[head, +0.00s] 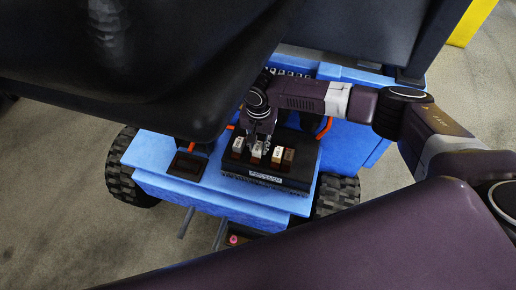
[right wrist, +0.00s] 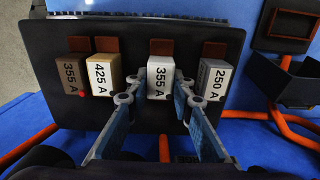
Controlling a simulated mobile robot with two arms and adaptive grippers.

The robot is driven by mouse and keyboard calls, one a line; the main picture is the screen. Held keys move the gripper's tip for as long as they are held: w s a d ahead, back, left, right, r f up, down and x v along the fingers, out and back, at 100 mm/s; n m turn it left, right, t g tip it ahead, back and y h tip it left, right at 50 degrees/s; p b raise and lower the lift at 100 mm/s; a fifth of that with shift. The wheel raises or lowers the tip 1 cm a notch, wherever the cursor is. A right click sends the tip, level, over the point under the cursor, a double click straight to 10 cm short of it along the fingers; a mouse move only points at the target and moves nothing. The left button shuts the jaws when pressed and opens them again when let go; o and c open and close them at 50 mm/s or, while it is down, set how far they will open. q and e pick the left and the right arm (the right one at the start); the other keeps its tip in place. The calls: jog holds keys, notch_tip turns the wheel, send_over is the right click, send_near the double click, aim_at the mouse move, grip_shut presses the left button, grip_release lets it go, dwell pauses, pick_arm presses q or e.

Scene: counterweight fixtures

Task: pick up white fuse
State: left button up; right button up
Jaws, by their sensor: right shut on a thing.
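The white fuse (right wrist: 159,76), marked 355 A, stands in the black fuse panel (right wrist: 110,38), between a cream fuse (right wrist: 103,74) marked 425 A and a grey fuse (right wrist: 214,80) marked 250 A. A brown fuse (right wrist: 71,76), also marked 355 A, is at the far left of the row. My right gripper (right wrist: 159,84) is shut on the white fuse, one finger on each side. In the head view, my right gripper (head: 261,142) reaches down over the white fuse (head: 257,150) and hides part of it. My left gripper is in neither view.
The panel sits on a blue wheeled cart (head: 160,155). A dark framed tray (head: 187,166) lies to its left, and orange tubing (right wrist: 165,148) runs close by. A dark cabinet stands behind.

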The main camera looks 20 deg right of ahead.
aim_at(258, 145)
jog(key=shift+r, duration=0.15)
notch_tip(258, 145, up, 10)
jog(key=shift+f, duration=0.1)
dwell(0.8)
